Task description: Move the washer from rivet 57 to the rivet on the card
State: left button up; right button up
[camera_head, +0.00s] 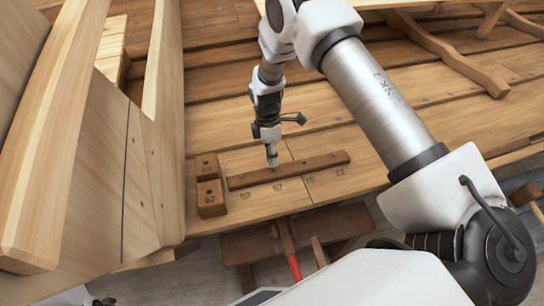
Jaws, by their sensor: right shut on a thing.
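My right gripper (272,160) points down at the dark wooden strip (325,163) lying on the planks. Its fingertips are at the strip's upper side, left of the strip's middle. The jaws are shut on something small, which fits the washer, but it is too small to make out. Numbers are written on the plank below the strip; one near the middle looks like 57 (279,188). The rivets there are tiny dark dots at best. I cannot make out the card. My left gripper does not show.
Two small dark wooden blocks, an upper one (207,167) and a lower one (211,199), sit left of the strip. Tall pale timbers (165,70) rise on the left. A curved rib (440,50) crosses the planks at upper right. A red-handled tool (294,267) is below the plank edge.

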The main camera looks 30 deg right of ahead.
jog(key=shift+p+v, duration=0.65)
jog(key=shift+v, duration=0.85)
